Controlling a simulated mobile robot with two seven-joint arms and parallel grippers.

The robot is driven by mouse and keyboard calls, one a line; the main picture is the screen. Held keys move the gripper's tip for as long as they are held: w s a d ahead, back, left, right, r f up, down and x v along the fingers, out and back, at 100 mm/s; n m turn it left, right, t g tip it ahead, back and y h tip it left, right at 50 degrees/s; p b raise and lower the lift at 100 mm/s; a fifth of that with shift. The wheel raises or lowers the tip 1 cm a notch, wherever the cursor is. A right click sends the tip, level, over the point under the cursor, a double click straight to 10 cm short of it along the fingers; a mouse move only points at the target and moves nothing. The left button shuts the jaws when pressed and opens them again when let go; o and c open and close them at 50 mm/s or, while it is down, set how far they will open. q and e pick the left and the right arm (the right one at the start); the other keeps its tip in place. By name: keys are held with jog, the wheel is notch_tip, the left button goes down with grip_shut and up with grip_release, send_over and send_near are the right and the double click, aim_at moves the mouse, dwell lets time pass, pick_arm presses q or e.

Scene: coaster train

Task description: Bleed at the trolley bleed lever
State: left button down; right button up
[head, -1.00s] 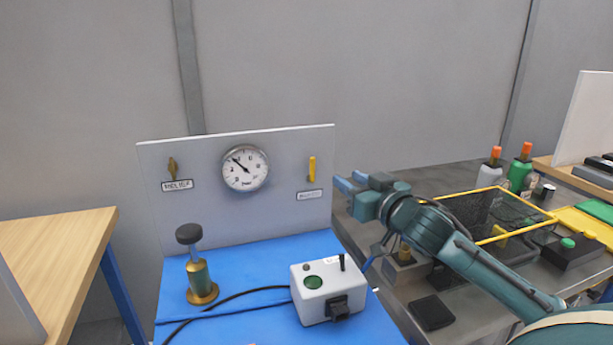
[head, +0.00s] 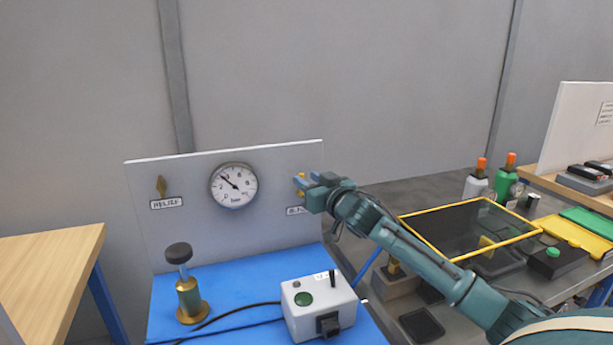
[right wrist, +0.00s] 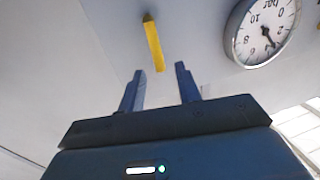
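The yellow bleed lever (right wrist: 153,45) is on the grey upright panel (head: 180,222) at its right side. In the right wrist view it hangs ahead of my right gripper (right wrist: 161,85), near the gap between the two fingers. The fingers are apart with nothing between them. In the head view my right gripper (head: 300,184) is in front of the lever and covers most of it, along with part of the label below. Whether the fingers touch the lever cannot be told. My left gripper is not in view.
A round pressure gauge (head: 233,186) and a brass relief knob (head: 161,186) are on the panel. On the blue trolley top stand a brass hand pump (head: 191,298) and a white box (head: 318,306) with a green button. A yellow-framed dark tray (head: 465,228) is on the bench at right.

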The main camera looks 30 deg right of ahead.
jog(key=shift+w, duration=0.8)
jog(key=shift+c, duration=0.2)
grip_shut()
